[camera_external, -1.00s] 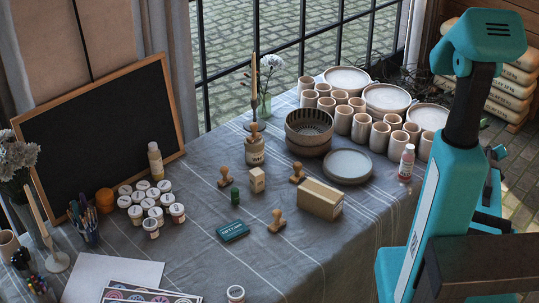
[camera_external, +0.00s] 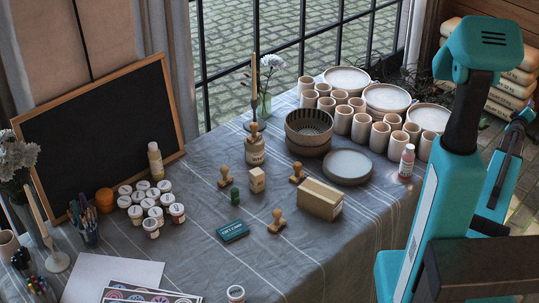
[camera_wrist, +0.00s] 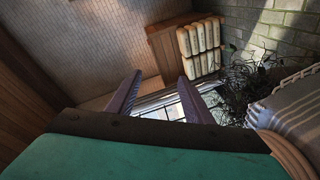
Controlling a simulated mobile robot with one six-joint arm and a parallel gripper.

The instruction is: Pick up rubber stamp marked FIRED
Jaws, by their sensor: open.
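Several wooden-handled rubber stamps stand on the grey cloth in the external view. One stamp (camera_external: 224,177) is left of a small wooden block (camera_external: 257,180), one stamp (camera_external: 297,173) is right of it, and one stamp (camera_external: 277,221) is nearer the front. Their markings are too small to read, so I cannot tell which says FIRED. My gripper (camera_wrist: 160,76) shows two dark fingers spread apart with nothing between them in the wrist view. It is off the right side of the table, far from the stamps. No stamp shows in the wrist view.
Cups, plates and a bowl (camera_external: 309,132) fill the back. Paint jars (camera_external: 151,227) are at left. Sacks (camera_wrist: 201,45) and a plant (camera_wrist: 240,95) lie beyond my gripper.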

